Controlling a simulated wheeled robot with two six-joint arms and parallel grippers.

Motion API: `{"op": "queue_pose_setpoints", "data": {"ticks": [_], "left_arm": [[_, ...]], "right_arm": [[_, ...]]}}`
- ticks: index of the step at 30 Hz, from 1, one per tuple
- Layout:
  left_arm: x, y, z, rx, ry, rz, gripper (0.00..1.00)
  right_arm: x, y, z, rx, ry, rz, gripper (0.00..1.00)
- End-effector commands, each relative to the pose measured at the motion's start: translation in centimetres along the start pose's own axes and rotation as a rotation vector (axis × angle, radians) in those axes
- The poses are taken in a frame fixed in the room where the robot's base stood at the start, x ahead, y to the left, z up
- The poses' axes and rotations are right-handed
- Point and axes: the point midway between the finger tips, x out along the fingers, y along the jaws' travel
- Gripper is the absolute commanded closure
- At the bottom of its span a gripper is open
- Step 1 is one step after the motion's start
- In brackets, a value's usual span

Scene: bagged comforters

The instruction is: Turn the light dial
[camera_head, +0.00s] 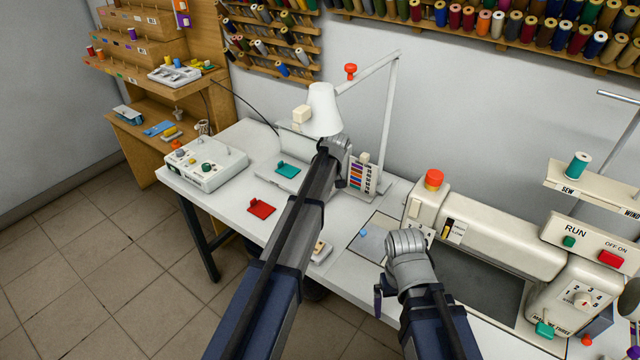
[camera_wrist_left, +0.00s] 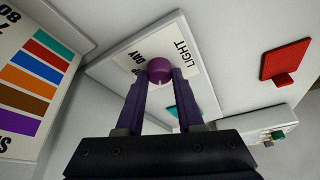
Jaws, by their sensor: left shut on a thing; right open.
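The light dial (camera_wrist_left: 160,70) is a round purple knob on a white panel (camera_wrist_left: 118,62) marked LIGHT and DAY in the left wrist view. My left gripper (camera_wrist_left: 159,78) has its two purple fingers shut on the knob, one on each side. In the head view the dial and the left fingertips are hidden behind my left arm, near the white lamp (camera_head: 322,110). My right gripper (camera_head: 380,294) is near the table's front, by the sewing machine, apart from the dial. Only a little of its dark fingers shows.
A control box (camera_head: 206,163) stands at the table's left end. A colour chart (camera_head: 360,174) stands right of my left wrist. The sewing machine (camera_head: 500,240) fills the right.

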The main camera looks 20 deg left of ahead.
Motion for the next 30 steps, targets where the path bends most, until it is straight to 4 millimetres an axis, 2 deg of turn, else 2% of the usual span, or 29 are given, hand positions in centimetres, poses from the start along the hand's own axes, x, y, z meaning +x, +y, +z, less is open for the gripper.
{"op": "queue_pose_setpoints", "data": {"ticks": [7, 8, 15, 25, 30], "left_arm": [[0.0, 0.0, 0.1, -0.002, -0.002, 0.0, 1.0], [0.0, 0.0, 0.1, -0.002, -0.002, 0.0, 0.62], [0.0, 0.0, 0.0, -0.001, -0.001, 0.0, 0.35], [-0.2, 0.0, 0.0, 0.0, -0.001, 0.0, 0.33], [-1.2, 0.0, -0.1, 0.0, -0.001, 0.0, 0.33]], "right_arm": [[0.0, 0.0, 0.0, 0.0, 0.0, 0.0, 0.0], [0.0, 0.0, 0.0, 0.0, 0.0, 0.0, 0.0], [0.0, 0.0, 0.0, 0.0, 0.0, 0.0, 0.0], [-0.1, 0.0, 0.0, 0.0, 0.0, 0.0, 0.0], [-1.1, 0.1, 0.1, 0.0, 0.0, 0.0, 0.0]]}}
